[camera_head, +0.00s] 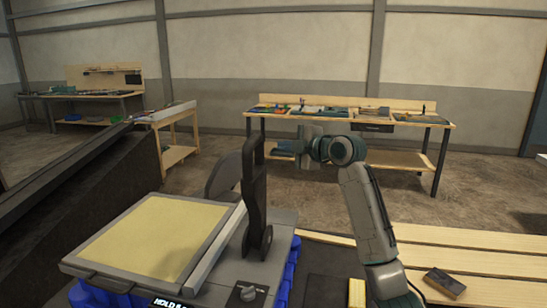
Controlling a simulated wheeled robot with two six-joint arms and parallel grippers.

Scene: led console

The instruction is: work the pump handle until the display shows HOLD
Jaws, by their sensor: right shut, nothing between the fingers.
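The pump handle (254,195) is a dark lever that stands roughly upright on the grey console (272,275), with a pivot near its base. The display (172,302) at the console's front edge shows white letters that read HOLD; its lower part is cut off by the picture's edge. My right gripper (284,148) is shut and empty. It is just to the right of the handle's upper end in the picture; I cannot tell if they touch. My left gripper is not in view.
A pale yellow panel (150,240) in a grey frame lies left of the handle. Wooden planks (460,262) with a dark block (445,282) lie at the right. Workbenches (350,118) stand at the back.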

